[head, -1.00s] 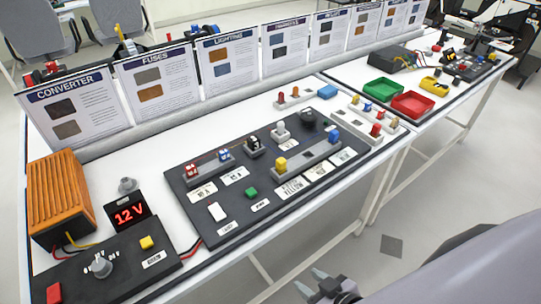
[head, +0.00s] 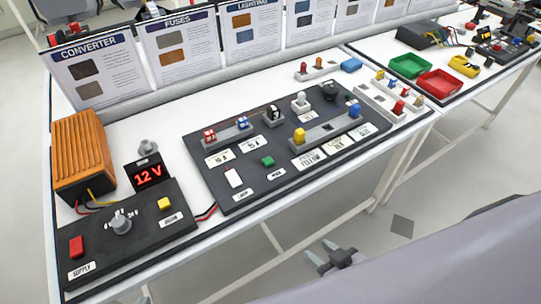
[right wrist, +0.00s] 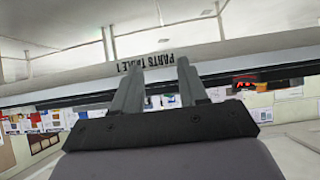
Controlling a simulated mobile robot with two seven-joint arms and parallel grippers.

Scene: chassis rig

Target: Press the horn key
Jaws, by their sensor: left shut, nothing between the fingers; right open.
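The black supply panel (head: 90,250) at the left carries a yellow key (head: 164,204), a grey knob (head: 121,223) and a red switch (head: 76,246). My left gripper is out of view.
An orange converter (head: 84,155) and a 12 V display (head: 149,175) stand at the left. Upright cards (head: 178,45) line the back. Green (head: 407,66) and red trays are further right. The floor before the bench is clear.

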